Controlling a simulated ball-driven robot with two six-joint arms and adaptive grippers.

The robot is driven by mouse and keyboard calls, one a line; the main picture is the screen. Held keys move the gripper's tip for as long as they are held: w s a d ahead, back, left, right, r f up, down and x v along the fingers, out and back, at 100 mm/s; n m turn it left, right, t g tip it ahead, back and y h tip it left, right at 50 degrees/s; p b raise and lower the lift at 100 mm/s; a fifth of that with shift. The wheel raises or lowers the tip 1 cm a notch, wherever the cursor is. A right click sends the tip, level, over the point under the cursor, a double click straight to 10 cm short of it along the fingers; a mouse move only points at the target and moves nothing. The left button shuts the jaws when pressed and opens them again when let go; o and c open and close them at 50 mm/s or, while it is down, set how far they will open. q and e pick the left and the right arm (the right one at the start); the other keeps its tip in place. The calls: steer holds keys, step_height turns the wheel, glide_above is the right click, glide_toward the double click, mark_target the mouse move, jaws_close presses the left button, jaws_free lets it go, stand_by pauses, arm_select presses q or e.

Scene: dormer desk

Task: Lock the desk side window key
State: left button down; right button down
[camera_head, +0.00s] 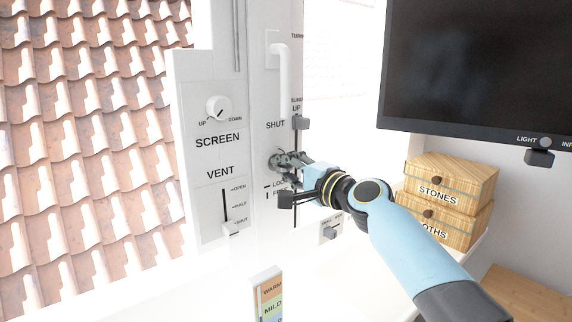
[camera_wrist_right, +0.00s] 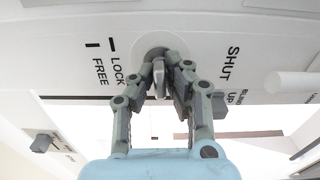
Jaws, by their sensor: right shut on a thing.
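The window key sits in a round grey plate on the white window frame, above the LOCK and FREE marks (camera_head: 277,188). In the right wrist view the key (camera_wrist_right: 159,92) shows between my fingertips, in front of the round plate (camera_wrist_right: 143,52). My right gripper (camera_head: 290,160) is shut on the key; it also fills the middle of the right wrist view (camera_wrist_right: 160,80). In the head view the fingers hide most of the key, and I cannot tell its exact angle against the marks. My left gripper is not in view.
A white window handle (camera_head: 284,85) hangs above the key. A SCREEN knob (camera_head: 218,107) and a VENT slider (camera_head: 231,229) are to the left. A colour-banded card (camera_head: 267,295) is below.

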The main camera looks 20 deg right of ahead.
steer(key=shift+m, duration=0.3)
steer(key=c, duration=1.4)
jaws_free()
steer(key=shift+s+d+f, duration=0.1)
steer(key=shift+s, duration=0.1)
steer(key=v, duration=1.1)
steer(key=shift+s+d, duration=0.1)
steer(key=shift+s, duration=0.2)
